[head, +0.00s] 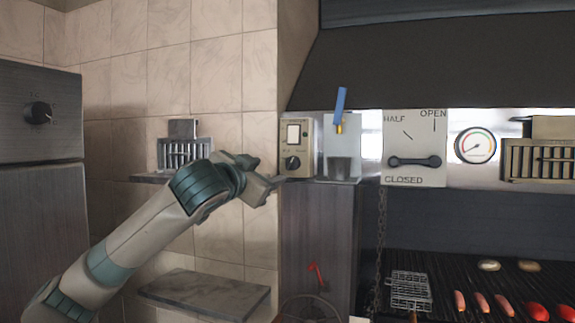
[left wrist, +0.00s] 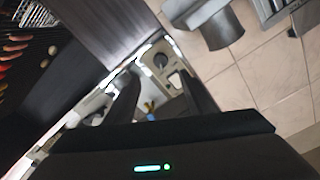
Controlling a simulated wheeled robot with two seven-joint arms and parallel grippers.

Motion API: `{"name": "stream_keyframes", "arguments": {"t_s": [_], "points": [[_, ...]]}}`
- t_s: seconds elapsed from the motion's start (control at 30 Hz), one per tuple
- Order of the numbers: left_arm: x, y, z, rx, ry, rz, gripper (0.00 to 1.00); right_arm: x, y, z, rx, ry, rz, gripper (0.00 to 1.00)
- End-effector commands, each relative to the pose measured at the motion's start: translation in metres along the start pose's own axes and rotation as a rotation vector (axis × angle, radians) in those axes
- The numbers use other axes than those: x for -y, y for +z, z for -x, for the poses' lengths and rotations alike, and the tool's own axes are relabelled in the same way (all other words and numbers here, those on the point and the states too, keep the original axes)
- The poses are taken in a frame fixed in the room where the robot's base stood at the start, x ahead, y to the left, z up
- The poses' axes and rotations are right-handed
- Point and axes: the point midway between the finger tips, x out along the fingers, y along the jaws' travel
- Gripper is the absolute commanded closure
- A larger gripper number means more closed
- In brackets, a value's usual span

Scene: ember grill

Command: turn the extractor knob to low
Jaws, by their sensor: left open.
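A small beige control panel (head: 296,145) is on the wall beside the grill. It has a white rocker switch (head: 293,134) at the top and a black round knob (head: 292,163) below; its small markings are too small to read. My left gripper (head: 268,172) is open and empty, just left of and slightly below the knob in the head view. In the left wrist view the knob (left wrist: 161,60) shows beyond the gap between the open fingers (left wrist: 157,77), apart from them. My right gripper is out of view.
A lever plate (head: 414,177) reads HALF, OPEN and CLOSED; its black handle lies level near CLOSED. A metal holder (head: 342,150) with a blue-handled tool adjoins the panel. The grill (head: 450,296) carries food and a wire basket. Another knob (head: 38,113) is at far left.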

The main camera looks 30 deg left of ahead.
Motion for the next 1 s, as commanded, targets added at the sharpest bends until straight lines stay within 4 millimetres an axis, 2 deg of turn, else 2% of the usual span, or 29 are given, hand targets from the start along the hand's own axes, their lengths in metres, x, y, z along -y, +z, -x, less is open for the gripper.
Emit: {"name": "stream_keyframes", "arguments": {"t_s": [0.7,1.0], "points": [[0.002,-0.003,-0.124,0.004,0.000,0.000,0.50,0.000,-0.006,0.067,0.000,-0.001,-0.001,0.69],[0.000,0.000,-0.148,0.002,0.000,0.001,0.50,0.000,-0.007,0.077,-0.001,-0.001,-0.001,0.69]]}}
